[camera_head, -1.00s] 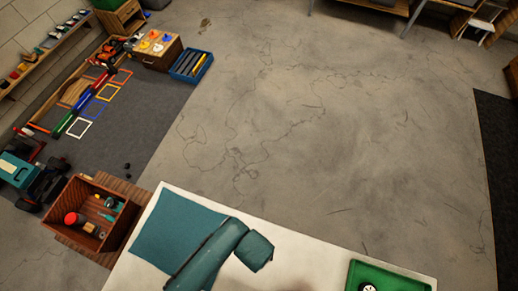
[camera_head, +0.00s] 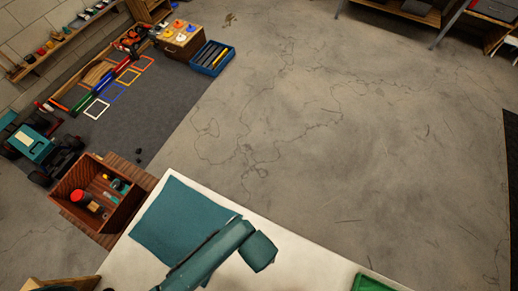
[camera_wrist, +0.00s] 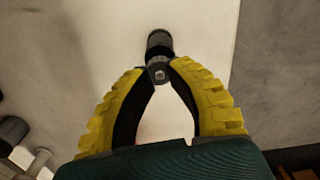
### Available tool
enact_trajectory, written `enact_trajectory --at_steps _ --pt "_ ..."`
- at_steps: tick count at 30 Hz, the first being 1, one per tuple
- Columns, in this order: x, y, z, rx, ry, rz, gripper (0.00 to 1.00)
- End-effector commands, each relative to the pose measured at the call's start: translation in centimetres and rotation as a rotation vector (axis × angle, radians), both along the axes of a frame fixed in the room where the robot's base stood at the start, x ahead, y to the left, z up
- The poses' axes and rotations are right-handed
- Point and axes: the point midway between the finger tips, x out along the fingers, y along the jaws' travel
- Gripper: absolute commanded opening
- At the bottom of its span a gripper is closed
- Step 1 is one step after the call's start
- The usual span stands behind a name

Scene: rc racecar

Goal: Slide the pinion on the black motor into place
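In the wrist view, the black motor (camera_wrist: 159,39) is a dark cylinder on the pale surface at top centre. A small grey metal piece, apparently the pinion (camera_wrist: 158,74), is at its near end, in line with it. My gripper (camera_wrist: 158,70) has yellow ribbed fingers with black inner pads. The fingers converge, and their tips appear to press the grey piece from both sides. How far the pinion sits on the shaft is too small to tell. The head view does not show the motor, the pinion or the fingers; only my teal arm shows there.
The white tabletop (camera_head: 292,270) carries a teal mat (camera_head: 178,212) and a green tray (camera_head: 372,283) at the bottom edge. A wooden crate (camera_head: 72,187) with small items stands left of the table. Dark and silver parts (camera_wrist: 14,131) lie at left in the wrist view.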

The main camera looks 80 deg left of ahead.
Motion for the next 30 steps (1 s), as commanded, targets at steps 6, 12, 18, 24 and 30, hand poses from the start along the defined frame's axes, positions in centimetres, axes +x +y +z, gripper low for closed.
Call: enact_trajectory --at_steps 6,12,18,24,30 --pt "0.0 0.0 -0.4 0.000 0.000 0.000 0.15" --pt "0.0 0.0 -0.7 0.000 0.000 0.000 0.15" --pt "0.0 0.0 -1.0 0.000 0.000 0.000 0.15" --pt "0.0 0.0 -1.3 0.000 0.000 0.000 0.15" --pt "0.0 0.0 -1.6 0.000 0.000 0.000 0.15"
